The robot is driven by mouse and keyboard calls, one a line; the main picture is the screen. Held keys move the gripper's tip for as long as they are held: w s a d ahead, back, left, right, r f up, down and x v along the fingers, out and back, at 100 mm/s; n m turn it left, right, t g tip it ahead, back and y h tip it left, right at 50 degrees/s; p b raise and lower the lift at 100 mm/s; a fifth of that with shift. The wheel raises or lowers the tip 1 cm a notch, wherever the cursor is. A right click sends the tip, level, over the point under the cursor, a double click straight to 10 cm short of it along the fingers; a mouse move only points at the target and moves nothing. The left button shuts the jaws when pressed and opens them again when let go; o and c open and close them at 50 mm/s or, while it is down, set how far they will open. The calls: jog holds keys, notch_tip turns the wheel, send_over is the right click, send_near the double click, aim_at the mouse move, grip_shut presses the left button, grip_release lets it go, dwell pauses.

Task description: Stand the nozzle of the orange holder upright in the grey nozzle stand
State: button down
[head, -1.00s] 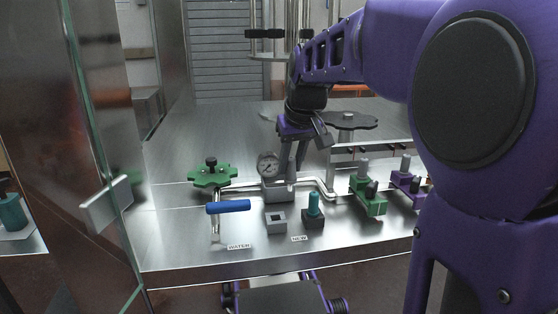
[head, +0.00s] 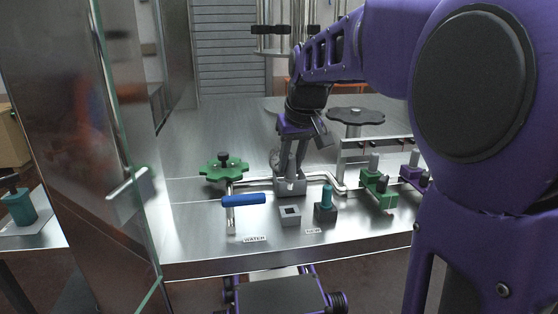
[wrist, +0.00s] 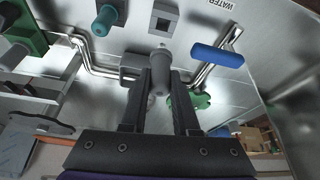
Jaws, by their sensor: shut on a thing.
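My gripper (head: 290,178) is shut on a grey nozzle, which shows between the two dark fingers in the wrist view (wrist: 160,72). In the head view the fingers largely hide the nozzle. The nozzle is held above the bench, behind the grey nozzle stand and apart from it. The stand (head: 290,216) is a small grey block with a square opening in its top, empty as far as I see. It also shows at the top of the wrist view (wrist: 163,20), beyond the nozzle's end. I cannot make out an orange holder in these frames.
A teal nozzle (head: 327,195) stands in a dark block right of the stand. A blue-handled lever (head: 243,200) is to the left, a green handwheel (head: 224,168) behind it. Green holders (head: 377,190) are on the right. A glass panel edge bounds the left.

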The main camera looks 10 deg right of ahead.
aim_at(291, 188)
jog(key=shift+f+b, duration=2.8)
jog(key=shift+f, duration=1.2)
jog(key=shift+f, duration=0.35)
jog(key=c, duration=0.6)
grip_release()
jog(key=shift+r, duration=0.1)
